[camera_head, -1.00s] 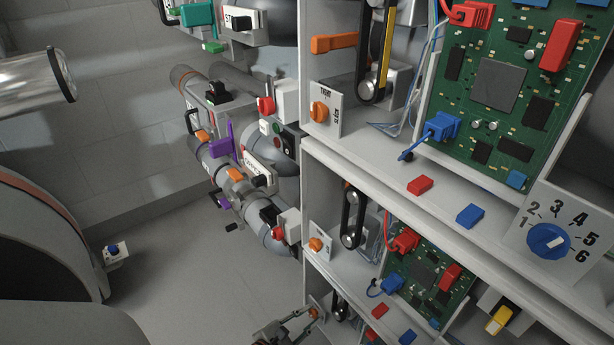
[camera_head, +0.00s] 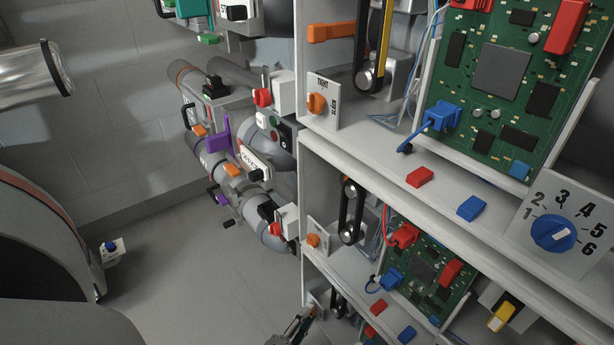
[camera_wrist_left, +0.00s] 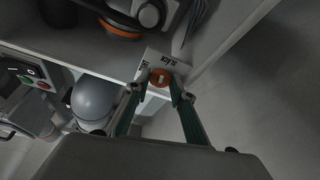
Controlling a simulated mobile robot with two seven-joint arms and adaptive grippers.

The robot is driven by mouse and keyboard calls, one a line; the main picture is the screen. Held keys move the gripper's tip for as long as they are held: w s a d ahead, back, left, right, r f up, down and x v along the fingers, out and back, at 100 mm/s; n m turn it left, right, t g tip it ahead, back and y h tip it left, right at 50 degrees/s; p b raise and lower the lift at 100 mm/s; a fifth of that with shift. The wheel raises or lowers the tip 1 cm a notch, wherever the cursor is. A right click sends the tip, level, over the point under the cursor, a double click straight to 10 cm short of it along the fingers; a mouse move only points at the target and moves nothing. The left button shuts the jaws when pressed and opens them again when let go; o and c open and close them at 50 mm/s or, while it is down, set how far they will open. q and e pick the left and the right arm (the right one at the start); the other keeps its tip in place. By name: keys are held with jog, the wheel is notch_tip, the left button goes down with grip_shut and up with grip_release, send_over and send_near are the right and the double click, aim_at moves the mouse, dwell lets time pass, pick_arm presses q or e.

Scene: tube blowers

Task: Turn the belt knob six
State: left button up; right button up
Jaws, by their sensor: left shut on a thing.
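The orange belt knob (camera_head: 313,312) sits on a small white plate at the lowest visible shelf level in the head view, small and partly covered. In the left wrist view the orange knob (camera_wrist_left: 160,78) has a pale mark on its face, and black lettering runs along its plate (camera_wrist_left: 168,61). My left gripper (camera_wrist_left: 157,84) has a green-sided finger on either side of the knob and is shut on it. The left gripper (camera_head: 303,320) also shows at the bottom edge of the head view. My right gripper is out of view.
Similar orange knobs sit on the shelves above, one in the middle (camera_head: 314,240) and one higher (camera_head: 317,103). A black belt (camera_wrist_left: 122,22) runs near the held knob. Grey pipes (camera_head: 235,175) stand to the left. The floor (camera_head: 200,270) below them is clear.

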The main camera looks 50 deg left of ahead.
pick_arm(q)
jog(key=shift+f+m, duration=0.1)
jog(key=shift+m, duration=0.4)
jog(key=o, duration=0.8)
jog(key=shift+r, duration=0.2)
